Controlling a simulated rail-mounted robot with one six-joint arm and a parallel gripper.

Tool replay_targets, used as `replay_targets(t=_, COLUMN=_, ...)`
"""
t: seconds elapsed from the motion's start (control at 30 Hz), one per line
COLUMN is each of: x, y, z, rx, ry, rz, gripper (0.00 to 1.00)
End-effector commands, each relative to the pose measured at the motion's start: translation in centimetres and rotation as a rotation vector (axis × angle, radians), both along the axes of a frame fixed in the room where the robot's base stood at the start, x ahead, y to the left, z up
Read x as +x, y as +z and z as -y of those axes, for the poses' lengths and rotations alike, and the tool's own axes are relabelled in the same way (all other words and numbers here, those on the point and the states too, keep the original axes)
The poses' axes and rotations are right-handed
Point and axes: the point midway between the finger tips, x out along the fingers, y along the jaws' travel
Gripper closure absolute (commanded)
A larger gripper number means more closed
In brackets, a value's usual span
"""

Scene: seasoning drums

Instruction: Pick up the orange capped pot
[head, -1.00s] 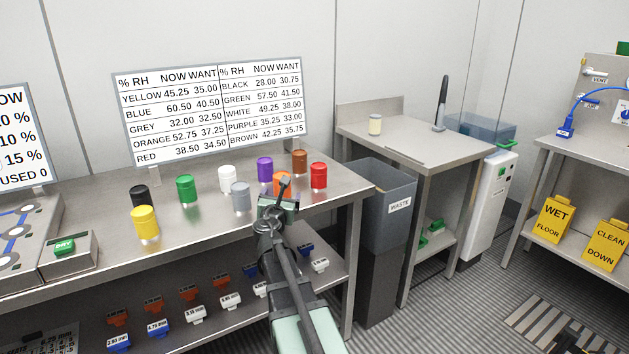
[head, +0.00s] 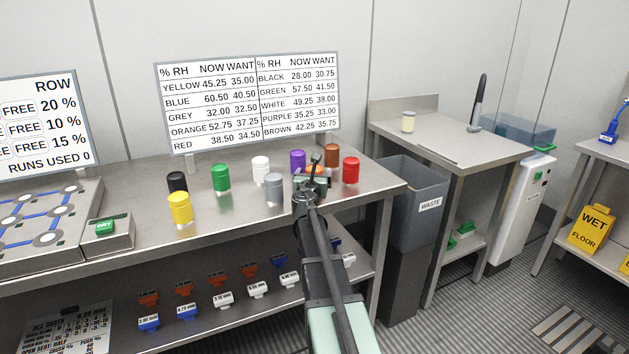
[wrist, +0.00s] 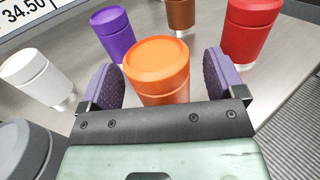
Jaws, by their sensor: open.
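The orange capped pot (wrist: 157,68) stands upright on the steel bench, centred in the wrist view between the two purple finger pads. My gripper (wrist: 160,82) is open, with one finger on each side of the pot and a gap visible on both sides. In the head view the orange pot (head: 315,169) shows only as a patch behind my gripper (head: 312,180), which hides most of it. The pot's lower part is hidden by the gripper body in the wrist view.
Close by stand a purple pot (wrist: 112,33), a brown pot (wrist: 180,14), a red pot (wrist: 250,28), a white pot (wrist: 36,76) and a grey pot (wrist: 22,150). Green (head: 221,178), black (head: 177,183) and yellow (head: 180,208) pots stand further left. A waste bin (head: 412,200) is beyond the bench's right end.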

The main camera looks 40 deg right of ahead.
Motion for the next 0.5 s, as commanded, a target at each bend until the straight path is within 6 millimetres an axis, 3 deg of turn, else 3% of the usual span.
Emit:
replay_targets(t=0.07, x=0.88, y=0.01, z=0.79, rx=0.0, ry=0.001, rz=0.0, gripper=0.12)
replay_targets(t=0.27, x=0.8, y=0.02, z=0.77, rx=-0.001, ry=0.002, rz=0.001, gripper=0.12)
replay_targets(t=0.5, x=0.78, y=0.01, z=0.76, rx=0.0, ry=0.001, rz=0.0, gripper=0.48)
